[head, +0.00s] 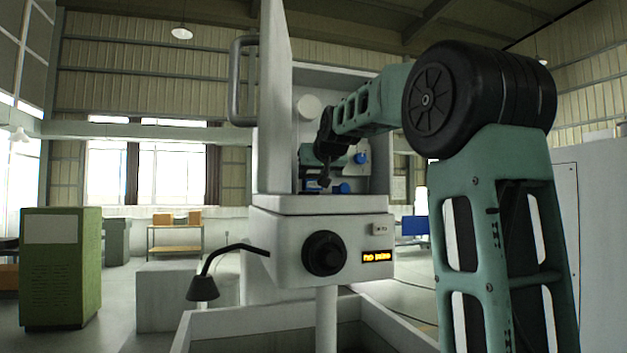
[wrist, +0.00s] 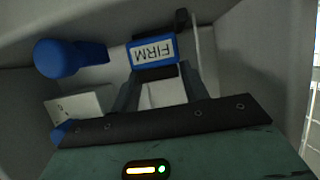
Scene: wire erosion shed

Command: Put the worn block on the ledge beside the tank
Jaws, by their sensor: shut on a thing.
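My gripper (wrist: 158,75) is shut on a blue piece marked FIRM (wrist: 153,48), whose label reads upside down in the wrist view. I cannot tell whether it is the worn block. In the head view my gripper (head: 325,182) is inside the white machine's open cabinet, near blue parts (head: 340,188) on its floor. Which of these is the held piece is too small to tell. A pale open basin (head: 250,322), perhaps the tank, stands below the machine. I cannot make out the ledge for certain.
The wrist view shows a blue rounded knob (wrist: 58,58) and a pale block with marks (wrist: 72,106) beside my gripper. The cabinet door (head: 275,110) stands open at left. A black knob (head: 324,254) and a lamp (head: 203,287) stick out from the machine.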

